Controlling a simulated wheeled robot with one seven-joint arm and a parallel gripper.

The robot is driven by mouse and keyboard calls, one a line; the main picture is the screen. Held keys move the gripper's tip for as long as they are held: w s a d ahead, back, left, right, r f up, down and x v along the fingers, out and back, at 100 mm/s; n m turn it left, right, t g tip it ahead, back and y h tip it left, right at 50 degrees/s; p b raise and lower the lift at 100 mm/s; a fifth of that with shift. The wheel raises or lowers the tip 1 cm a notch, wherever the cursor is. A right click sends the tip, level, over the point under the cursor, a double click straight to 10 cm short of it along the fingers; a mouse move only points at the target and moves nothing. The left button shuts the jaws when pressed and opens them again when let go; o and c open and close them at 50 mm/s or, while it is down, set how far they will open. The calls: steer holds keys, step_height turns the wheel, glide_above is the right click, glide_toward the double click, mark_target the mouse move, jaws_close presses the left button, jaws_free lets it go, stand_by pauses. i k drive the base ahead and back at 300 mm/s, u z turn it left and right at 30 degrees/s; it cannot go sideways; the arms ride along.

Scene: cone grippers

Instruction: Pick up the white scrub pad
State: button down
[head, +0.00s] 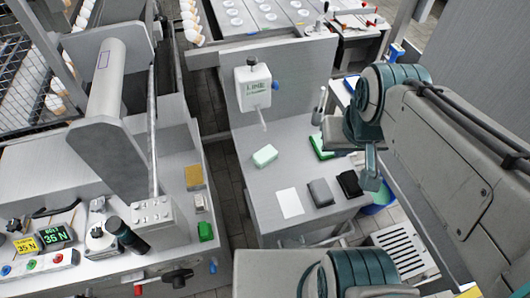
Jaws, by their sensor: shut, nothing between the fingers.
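A flat white rectangle (290,203), the plainest match for the white scrub pad, lies on the grey bench top near its front left edge. A grey pad (320,192) and a black pad (350,184) lie in a row to its right. A pale, white-and-green block (265,156) like a sponge lies farther back on the left. My gripper (371,180) hangs from the right, beyond the black pad and apart from the white pad. It is shut and empty. My arm covers the bench's right side.
A white dispenser (253,86) marked LINE is on the bench's back panel, its spout reaching down. A green tray-like item (322,147) lies at the back right, partly behind my arm. A machine with gauges (58,234) stands left across a gap.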

mark_target(264, 157)
steer(key=u, duration=1)
steer(key=k, duration=1.2)
steer(key=u, duration=0.25)
steer(key=i, duration=0.8)
steer(key=u, duration=0.35)
